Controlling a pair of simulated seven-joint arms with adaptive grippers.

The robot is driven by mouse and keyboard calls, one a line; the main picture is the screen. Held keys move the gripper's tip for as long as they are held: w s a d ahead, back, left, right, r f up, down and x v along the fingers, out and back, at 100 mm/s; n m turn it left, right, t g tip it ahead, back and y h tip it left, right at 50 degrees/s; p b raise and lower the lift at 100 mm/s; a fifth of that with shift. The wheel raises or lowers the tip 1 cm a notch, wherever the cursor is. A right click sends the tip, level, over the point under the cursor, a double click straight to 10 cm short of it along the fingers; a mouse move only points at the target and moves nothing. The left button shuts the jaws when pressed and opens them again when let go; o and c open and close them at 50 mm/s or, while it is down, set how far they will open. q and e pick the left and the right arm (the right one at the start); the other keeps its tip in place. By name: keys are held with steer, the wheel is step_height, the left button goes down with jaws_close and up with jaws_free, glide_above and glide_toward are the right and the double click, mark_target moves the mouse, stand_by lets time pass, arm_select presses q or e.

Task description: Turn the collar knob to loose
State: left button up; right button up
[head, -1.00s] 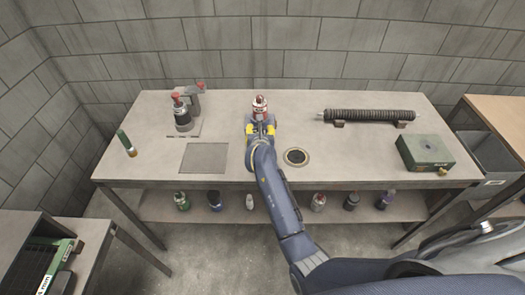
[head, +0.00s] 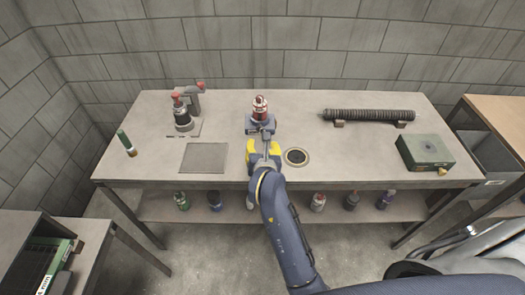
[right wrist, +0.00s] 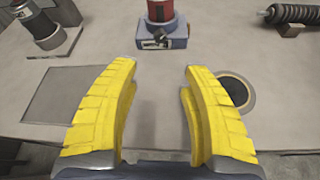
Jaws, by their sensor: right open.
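A red cylindrical piece with a light top (head: 260,104) stands upright in a blue-grey clamp base (head: 259,123) at the middle back of the table. In the right wrist view the base (right wrist: 176,43) has a pale label and a small dark knob (right wrist: 159,36) on its front. Its setting is too small to read. My right gripper (head: 264,147) has yellow fingers, is open and empty, and is in front of the base, apart from it. In the right wrist view the fingers (right wrist: 160,68) stand wide apart with bare table between them. My left gripper is not in view.
A ringed hole (head: 296,157) lies right of my gripper. A ribbed black roll (head: 368,114) and green box (head: 425,152) are at right.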

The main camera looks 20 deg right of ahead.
steer(key=shift+v, duration=1.3)
